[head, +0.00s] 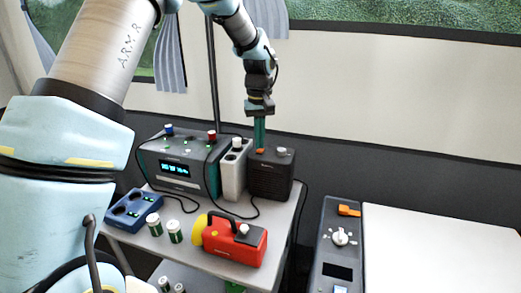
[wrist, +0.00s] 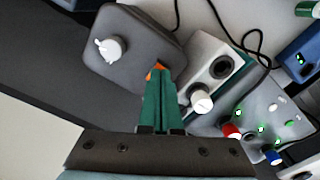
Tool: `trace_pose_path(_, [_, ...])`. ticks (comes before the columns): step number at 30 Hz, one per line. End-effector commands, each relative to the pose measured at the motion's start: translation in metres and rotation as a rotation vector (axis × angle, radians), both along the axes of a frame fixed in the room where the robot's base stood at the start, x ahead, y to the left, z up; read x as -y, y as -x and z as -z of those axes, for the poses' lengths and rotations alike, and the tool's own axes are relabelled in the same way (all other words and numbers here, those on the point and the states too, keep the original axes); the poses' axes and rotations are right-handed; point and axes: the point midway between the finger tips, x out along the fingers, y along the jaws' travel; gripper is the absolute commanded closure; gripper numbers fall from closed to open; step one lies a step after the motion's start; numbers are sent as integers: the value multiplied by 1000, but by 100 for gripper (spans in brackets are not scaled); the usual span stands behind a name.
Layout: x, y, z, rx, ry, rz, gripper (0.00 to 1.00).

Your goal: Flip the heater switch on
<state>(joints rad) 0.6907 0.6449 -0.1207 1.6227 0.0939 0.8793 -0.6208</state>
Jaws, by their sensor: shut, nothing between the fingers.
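A dark box with a slatted front (head: 270,180), which looks like the heater, stands at the back right of the grey table. Its top carries a small orange switch (head: 261,151) and a white knob (head: 281,151). My gripper (head: 259,146) points straight down over the box, its green fingers shut together and empty. In the wrist view the fingertips (wrist: 158,72) are right at the orange switch (wrist: 151,74) and partly cover it. I cannot tell whether they touch it or which way it is set. The white knob (wrist: 110,48) shows clear of the fingers.
A pale narrow box (head: 233,172) stands close beside the dark box, left of it. A grey unit with a lit display (head: 176,169), a blue box (head: 133,210) and a red torch (head: 240,240) share the table. A control panel with another orange switch (head: 348,211) is at right.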

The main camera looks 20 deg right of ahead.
Motion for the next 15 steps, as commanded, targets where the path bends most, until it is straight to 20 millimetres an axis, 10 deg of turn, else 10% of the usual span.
trace_pose_path(15, [0,0,8,-1,0,0,100])
